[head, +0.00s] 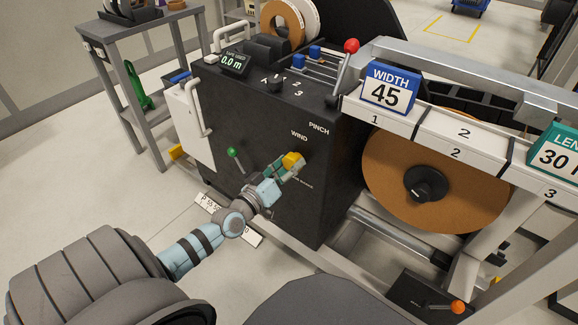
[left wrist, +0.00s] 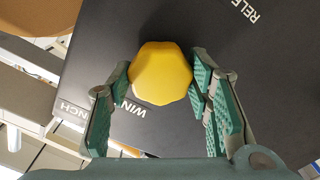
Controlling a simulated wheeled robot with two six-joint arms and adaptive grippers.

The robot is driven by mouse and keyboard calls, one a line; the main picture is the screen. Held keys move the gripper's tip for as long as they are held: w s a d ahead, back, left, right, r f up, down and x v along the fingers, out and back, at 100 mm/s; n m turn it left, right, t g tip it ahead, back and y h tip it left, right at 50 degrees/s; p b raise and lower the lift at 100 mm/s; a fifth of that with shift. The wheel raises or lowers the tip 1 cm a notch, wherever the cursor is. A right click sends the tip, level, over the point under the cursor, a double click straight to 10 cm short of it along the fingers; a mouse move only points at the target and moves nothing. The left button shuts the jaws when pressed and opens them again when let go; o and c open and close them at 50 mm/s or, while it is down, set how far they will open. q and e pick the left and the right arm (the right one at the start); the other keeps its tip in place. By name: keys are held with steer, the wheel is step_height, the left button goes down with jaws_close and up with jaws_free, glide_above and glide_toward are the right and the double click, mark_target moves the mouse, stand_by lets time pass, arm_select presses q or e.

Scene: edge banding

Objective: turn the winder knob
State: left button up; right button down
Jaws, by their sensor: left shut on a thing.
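The winder knob, a yellow faceted knob (head: 293,159), is on the front face of the black machine (head: 325,200), near the WIND label. It also shows large between the fingers in the left wrist view (left wrist: 162,72). My left gripper (head: 288,169) is at that face with its teal fingers shut on the knob. In the left wrist view the fingers (left wrist: 160,95) lie on both sides of the knob. Part of the WIND label is hidden by the knob and finger there. My right gripper is out of view.
A green-knobbed lever (head: 232,153) stands left of my left gripper. A red-knobbed lever (head: 351,46) is on top of the machine. A brown tape roll (head: 400,184) is to the right, under the WIDTH 45 sign (head: 388,90). The tape display (head: 233,63) reads 0.0 m.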

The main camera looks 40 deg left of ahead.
arm_select(q)
steer(key=shift+n, duration=0.3)
steer(key=o, duration=1.1)
steer(key=shift+o, duration=0.2)
steer(key=s, duration=1.2)
steer(key=shift+d, duration=0.1)
